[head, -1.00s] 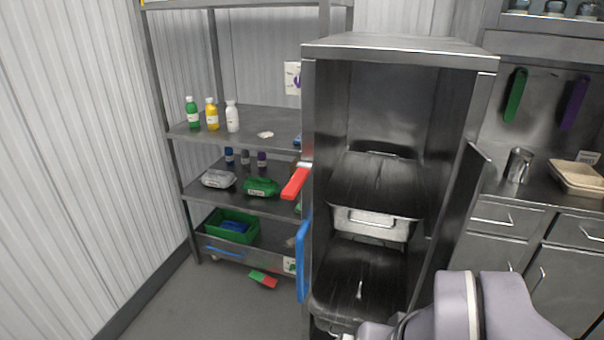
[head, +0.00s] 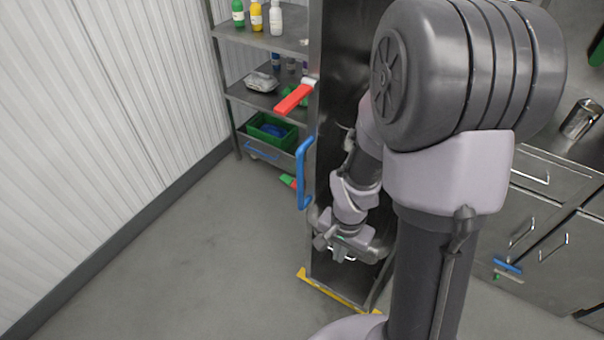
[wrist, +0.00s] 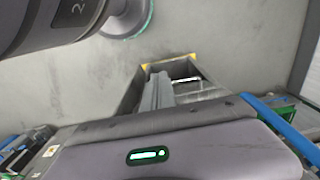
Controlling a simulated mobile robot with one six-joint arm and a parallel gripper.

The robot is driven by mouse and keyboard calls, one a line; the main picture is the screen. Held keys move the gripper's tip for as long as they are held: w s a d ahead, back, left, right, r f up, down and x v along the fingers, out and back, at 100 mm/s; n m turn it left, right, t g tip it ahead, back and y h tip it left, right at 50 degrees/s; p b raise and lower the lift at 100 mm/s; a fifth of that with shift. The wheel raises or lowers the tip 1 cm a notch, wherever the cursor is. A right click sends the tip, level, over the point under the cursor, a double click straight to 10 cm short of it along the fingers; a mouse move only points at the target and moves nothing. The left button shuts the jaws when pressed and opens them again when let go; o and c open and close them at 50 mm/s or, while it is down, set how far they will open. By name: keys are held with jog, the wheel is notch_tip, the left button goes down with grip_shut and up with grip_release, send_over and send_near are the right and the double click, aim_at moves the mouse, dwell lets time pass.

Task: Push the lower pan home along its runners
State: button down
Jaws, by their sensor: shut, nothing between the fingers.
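The tall steel cabinet (head: 317,150) stands open in the middle of the head view. My gripper (head: 345,252) is low in its opening, in front of the inside. In the wrist view my gripper (wrist: 158,88) shows as narrow grey fingers, shut and empty, pointing into the cabinet's low opening. A pale bar (wrist: 187,79) beside the fingertips looks like the lower pan's handle or front edge. Whether the fingers touch it, I cannot tell. My arm hides most of the lower pan and its runners in the head view. The upper pan is hidden too.
A shelf rack (head: 262,98) with bottles and a green bin (head: 270,130) stands left. Yellow tape (head: 335,291) marks the floor in front. The floor at left is clear.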

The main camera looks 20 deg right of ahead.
notch_tip(320, 180, down, 10)
jog(key=w+d+b, duration=0.2)
jog(key=b, duration=0.3)
jog(key=shift+d+f+b, duration=0.15)
jog(key=shift+d+b, duration=0.2)
jog(key=shift+b, duration=0.05)
jog(key=shift+w, duration=0.1)
jog(key=w+d, duration=0.2)
jog(key=w+d+p, duration=0.1)
jog(key=w+d, duration=0.1)
jog(key=d, duration=0.1)
jog(key=shift+w+d, duration=0.1)
jog(key=shift+d, duration=0.05)
